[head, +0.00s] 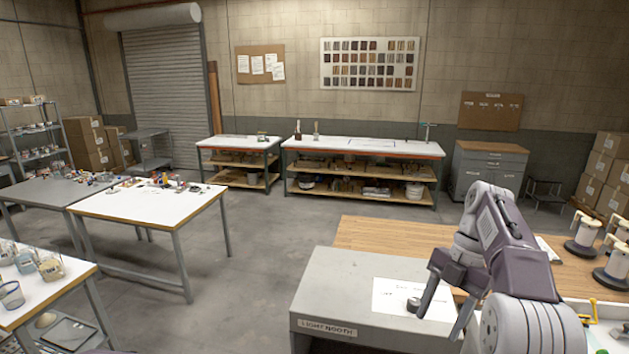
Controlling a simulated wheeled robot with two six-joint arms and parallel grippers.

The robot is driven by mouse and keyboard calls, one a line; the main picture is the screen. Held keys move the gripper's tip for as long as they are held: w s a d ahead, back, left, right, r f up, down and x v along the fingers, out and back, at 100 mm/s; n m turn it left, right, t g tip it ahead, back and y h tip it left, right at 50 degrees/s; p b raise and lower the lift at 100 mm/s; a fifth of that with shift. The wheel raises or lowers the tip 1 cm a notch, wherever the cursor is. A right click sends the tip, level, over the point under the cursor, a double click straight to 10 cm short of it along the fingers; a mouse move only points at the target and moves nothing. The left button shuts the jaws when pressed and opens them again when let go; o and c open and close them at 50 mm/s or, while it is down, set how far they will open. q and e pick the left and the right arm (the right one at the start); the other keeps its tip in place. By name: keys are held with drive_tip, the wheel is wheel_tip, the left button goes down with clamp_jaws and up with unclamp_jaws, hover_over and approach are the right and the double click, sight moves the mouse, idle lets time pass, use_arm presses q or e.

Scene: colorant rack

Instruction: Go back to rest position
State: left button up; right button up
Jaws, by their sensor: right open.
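My right arm comes in from the lower right, and my right gripper (438,326) points down over the grey light booth (340,290). Its two fingers are apart, with nothing visible between them. A white sheet with faint writing (390,296) lies on the booth top, partly behind the gripper. A small dark round object (413,305) is on the sheet, just left of the near finger; I cannot tell whether they touch. My left gripper is not in view.
A wooden bench (375,235) adjoins the booth; white-and-dark spool-like stands (584,237) are at its right. A white table (150,205) with small items stands left, and a table with jars (50,290) at lower left. The middle floor (260,240) is clear.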

drive_tip(key=s+a+f+g+b, duration=0.1)
drive_tip(key=s+a+f+b, duration=0.5)
drive_tip(key=f, duration=0.1)
use_arm(q)
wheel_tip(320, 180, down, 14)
drive_tip(key=b, duration=0.6)
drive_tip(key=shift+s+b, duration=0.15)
drive_tip(key=shift+b, duration=0.2)
use_arm(e)
drive_tip(key=s+f+m+t+h, duration=0.1)
drive_tip(key=s+f+m, duration=0.3)
drive_tip(key=f+m, duration=0.9)
drive_tip(key=s+a+f+m+t+h, duration=0.1)
drive_tip(key=s+f+m, duration=0.4)
drive_tip(key=f+m, duration=0.7)
drive_tip(key=shift+a+f+m+t+h, duration=0.15)
drive_tip(key=shift+f+m+t+h, duration=0.25)
drive_tip(key=shift+f+t+h, duration=0.55)
